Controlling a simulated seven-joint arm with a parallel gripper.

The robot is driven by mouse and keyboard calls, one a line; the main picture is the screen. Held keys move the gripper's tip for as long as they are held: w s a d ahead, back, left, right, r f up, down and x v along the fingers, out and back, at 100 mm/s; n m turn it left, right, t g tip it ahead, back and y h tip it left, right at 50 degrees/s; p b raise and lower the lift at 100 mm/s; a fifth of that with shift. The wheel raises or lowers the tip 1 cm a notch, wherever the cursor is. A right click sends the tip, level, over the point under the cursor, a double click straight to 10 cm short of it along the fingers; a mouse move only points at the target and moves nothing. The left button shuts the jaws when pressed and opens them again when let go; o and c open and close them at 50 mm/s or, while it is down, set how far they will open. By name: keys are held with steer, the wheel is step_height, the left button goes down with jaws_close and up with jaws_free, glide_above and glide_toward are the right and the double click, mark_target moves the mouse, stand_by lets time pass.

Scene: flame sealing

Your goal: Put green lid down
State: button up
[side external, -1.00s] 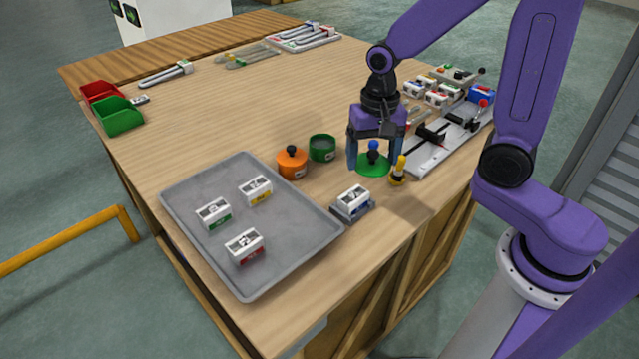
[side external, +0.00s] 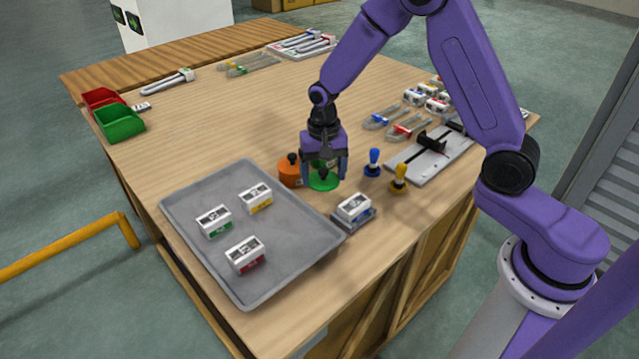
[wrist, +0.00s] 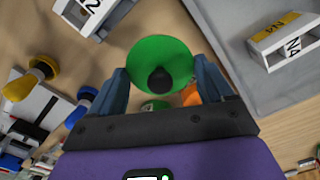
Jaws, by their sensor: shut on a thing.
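The green lid (side external: 323,184) is a round disc with a dark knob, held in my gripper (side external: 324,176) above the table, just right of the orange pot (side external: 288,174). In the wrist view the lid (wrist: 150,50) sits between my two blue fingers (wrist: 160,88), its black knob towards the camera. My gripper is shut on the lid. The green pot is mostly hidden behind the gripper and lid; a small green part shows below the knob in the wrist view. I cannot tell the lid's exact height above the table.
A grey tray (side external: 290,262) with three white boxes lies front left. A white box on a grey base (side external: 353,210) stands front right. Blue-handled (side external: 373,163) and yellow-handled (side external: 399,178) pieces stand right of the gripper. Green (side external: 119,123) and red bins are at far left.

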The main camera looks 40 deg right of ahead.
mark_target(320, 177)
steer(key=shift+w+f, duration=0.35)
steer(key=shift+f, duration=0.1)
steer(key=shift+w+a+f, duration=0.1)
steer(key=shift+w+f, duration=0.05)
steer(key=shift+f, duration=0.75)
steer(key=shift+w+f, duration=0.1)
steer(key=shift+f, duration=0.75)
steer(key=shift+f, duration=0.2)
steer(key=o, duration=0.9)
steer(key=shift+r, duration=0.1)
